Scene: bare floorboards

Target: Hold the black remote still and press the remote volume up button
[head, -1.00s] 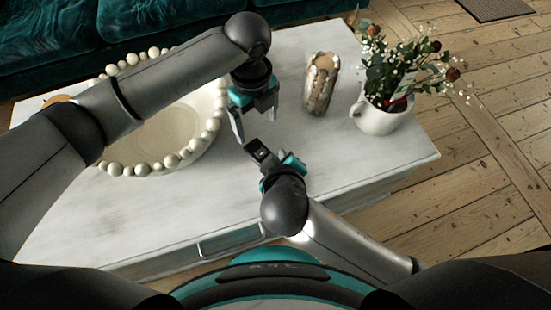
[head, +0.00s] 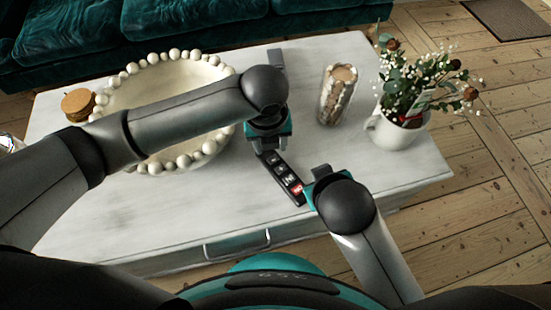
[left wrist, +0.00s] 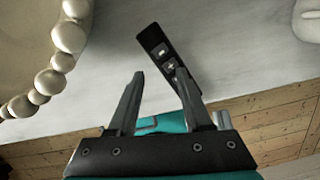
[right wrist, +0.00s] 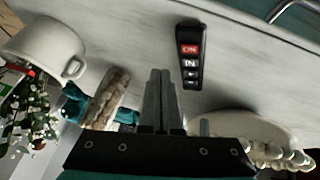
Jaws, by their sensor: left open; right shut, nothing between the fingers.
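The black remote (head: 283,174) lies on the pale table, slanting, with white-marked buttons and a red button at its near end. In the left wrist view the remote (left wrist: 157,48) is beyond my open fingers, its lower part hidden behind the right finger. My left gripper (head: 266,148) is above the remote's far end, open and empty. My right gripper (head: 318,172) is shut and empty, just right of the remote's near end. In the right wrist view the remote (right wrist: 190,57) shows its red "ON" button, right of my shut fingertips (right wrist: 160,72). I cannot identify the volume up button.
A large beaded bowl (head: 128,92) stands on the table at left, near a wooden-lidded jar (head: 78,104). A patterned cylindrical vase (head: 337,95) and a white mug with flowers (head: 397,133) stand at right. The table front is clear.

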